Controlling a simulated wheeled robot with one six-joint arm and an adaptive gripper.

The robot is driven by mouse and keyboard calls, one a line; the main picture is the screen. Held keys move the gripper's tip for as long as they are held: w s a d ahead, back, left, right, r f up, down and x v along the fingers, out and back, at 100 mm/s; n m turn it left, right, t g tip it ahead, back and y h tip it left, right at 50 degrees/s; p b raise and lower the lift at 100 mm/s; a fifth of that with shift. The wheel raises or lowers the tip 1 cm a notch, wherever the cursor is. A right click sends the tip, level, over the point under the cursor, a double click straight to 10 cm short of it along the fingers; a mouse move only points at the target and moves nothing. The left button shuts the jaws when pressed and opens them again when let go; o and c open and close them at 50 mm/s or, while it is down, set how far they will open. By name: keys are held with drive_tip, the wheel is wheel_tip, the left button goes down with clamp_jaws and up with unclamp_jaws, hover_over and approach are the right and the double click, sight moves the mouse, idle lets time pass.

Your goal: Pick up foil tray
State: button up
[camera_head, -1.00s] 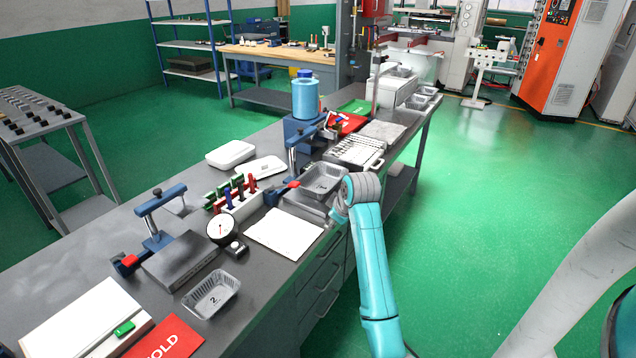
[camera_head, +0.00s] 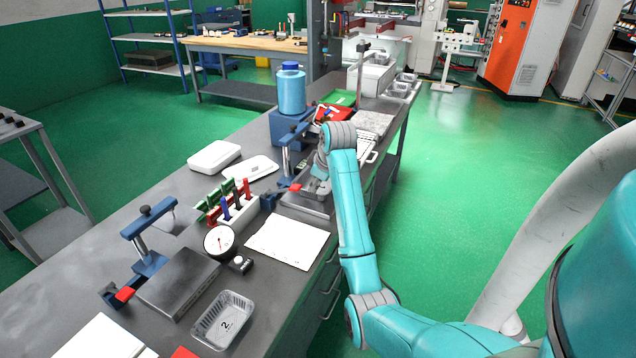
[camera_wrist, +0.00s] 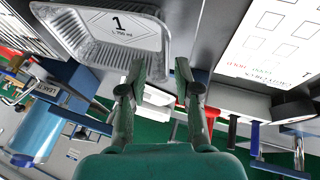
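A foil tray marked 1 (camera_wrist: 92,40) shows in the upper left of the wrist view. In the head view my arm hides most of it. My gripper (camera_wrist: 162,75) is open in the wrist view. One finger overlaps the tray's near corner in the picture and the other is just right of its rim. The rim appears between the fingertips, but I cannot tell whether they touch it. In the head view my own wrist hides the fingers. A second foil tray marked 2 (camera_head: 223,318) lies at the front of the bench.
A white sheet (camera_head: 287,241), a dial gauge (camera_head: 220,242), a pen rack (camera_head: 238,212) and a blue clamp stand (camera_head: 150,262) crowd the bench (camera_head: 75,285). A blue bottle (camera_head: 292,92) stands behind. More foil trays (camera_head: 402,86) lie at the far end.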

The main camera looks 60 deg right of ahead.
drive_tip(key=shift+a+x, duration=0.2)
drive_tip(key=shift+x, duration=3.2)
drive_tip(key=shift+s, duration=0.1)
clamp_jaws()
